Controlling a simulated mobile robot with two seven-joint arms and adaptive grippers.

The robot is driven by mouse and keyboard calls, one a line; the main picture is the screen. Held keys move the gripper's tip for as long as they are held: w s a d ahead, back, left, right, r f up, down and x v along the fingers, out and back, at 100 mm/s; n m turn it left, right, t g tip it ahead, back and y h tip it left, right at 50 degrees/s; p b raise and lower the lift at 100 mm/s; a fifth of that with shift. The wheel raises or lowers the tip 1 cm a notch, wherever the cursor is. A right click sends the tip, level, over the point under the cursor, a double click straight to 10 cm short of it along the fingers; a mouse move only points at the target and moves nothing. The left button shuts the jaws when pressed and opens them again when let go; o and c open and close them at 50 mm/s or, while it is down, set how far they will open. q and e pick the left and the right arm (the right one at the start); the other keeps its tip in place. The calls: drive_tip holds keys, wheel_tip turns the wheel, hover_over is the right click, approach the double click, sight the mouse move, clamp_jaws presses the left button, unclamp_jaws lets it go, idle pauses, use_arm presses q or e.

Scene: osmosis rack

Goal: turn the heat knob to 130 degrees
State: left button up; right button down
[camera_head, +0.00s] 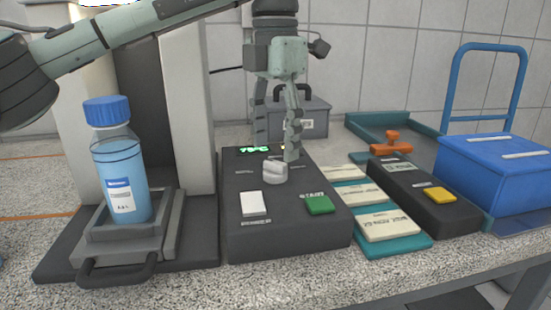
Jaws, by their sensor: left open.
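The knob (274,174) is light grey and sits on top of a dark control box (285,227), behind its white and green buttons. My left gripper (277,150) comes down from above and points downward, with its two fingers apart. Its right fingertip appears just above and behind the knob; I cannot tell whether it touches. The left finger is farther back, near the green lit display (254,149). The display is small, and its reading is not legible to me. My right gripper is not in view.
A blue-capped bottle (121,175) stands on a grey holder left of the box. To the right are labelled packets (388,225), a dark box with a yellow button (440,194), and a blue bin (500,175). A grey case (312,119) stands behind.

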sight(275, 162)
use_arm(q)
drive_tip(key=shift+f, duration=2.15)
drive_tip(key=shift+w, duration=0.1)
drive_tip(key=c, duration=1.2)
